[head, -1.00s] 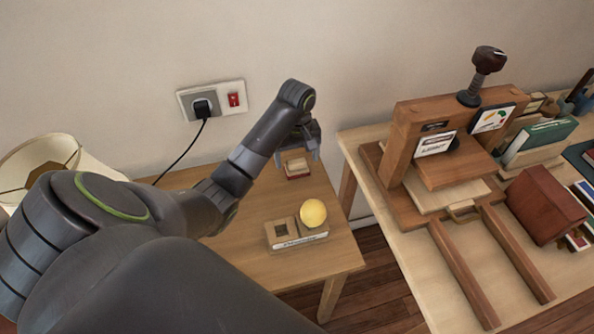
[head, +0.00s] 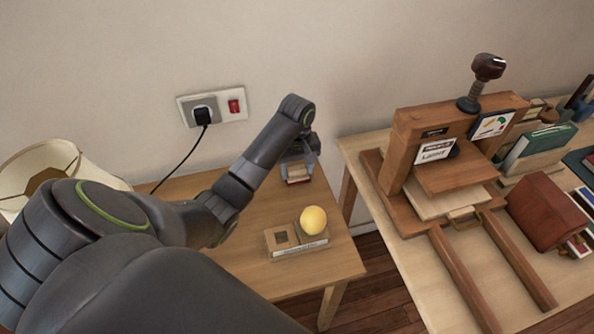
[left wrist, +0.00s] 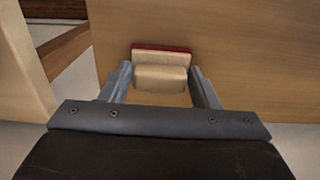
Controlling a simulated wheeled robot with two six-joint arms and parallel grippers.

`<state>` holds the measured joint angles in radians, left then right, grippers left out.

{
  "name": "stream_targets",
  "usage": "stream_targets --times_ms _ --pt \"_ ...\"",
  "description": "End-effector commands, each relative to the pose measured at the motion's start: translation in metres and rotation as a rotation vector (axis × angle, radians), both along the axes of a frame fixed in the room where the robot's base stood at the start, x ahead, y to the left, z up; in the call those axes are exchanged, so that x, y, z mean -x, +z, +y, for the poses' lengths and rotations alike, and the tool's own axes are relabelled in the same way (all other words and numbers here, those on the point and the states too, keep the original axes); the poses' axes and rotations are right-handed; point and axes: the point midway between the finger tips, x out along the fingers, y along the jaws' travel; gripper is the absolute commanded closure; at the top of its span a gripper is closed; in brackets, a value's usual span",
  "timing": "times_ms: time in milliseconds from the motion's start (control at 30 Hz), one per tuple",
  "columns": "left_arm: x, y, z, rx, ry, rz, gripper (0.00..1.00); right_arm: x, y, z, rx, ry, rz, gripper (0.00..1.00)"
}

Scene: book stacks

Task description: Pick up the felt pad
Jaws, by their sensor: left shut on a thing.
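The felt pad (head: 298,179) is a small block with a pale wooden grip and a red layer, at the back of the small wooden table. It also shows in the left wrist view (left wrist: 160,54), between my fingers. My left gripper (head: 298,168) reaches down over it and is shut on its pale grip; the fingers hide part of the pad in the head view. I cannot tell whether the pad still touches the table. My right gripper is not in view.
A wooden holder (head: 283,253) with a yellow ball (head: 313,220) stands near the front of the small table (head: 210,262). A lamp shade (head: 35,163) is at left. The right table carries a wooden press (head: 405,140) and books. A plugged cord hangs behind.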

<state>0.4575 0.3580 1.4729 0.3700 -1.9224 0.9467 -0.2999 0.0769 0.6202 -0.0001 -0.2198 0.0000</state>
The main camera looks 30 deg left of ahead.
Motion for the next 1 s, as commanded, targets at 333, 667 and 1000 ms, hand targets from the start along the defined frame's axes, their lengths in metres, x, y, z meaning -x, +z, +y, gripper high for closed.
stream_targets --times_ms 333,667,1000 --pt "-0.001 0.043 0.0 -0.001 -0.001 -0.003 0.71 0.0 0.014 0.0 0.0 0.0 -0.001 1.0" --pt "0.0 0.089 0.0 0.0 0.0 0.0 0.71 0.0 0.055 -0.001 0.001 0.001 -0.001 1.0" --pt "0.0 0.1 0.0 0.0 0.0 0.0 0.71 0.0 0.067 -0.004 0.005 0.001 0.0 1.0"
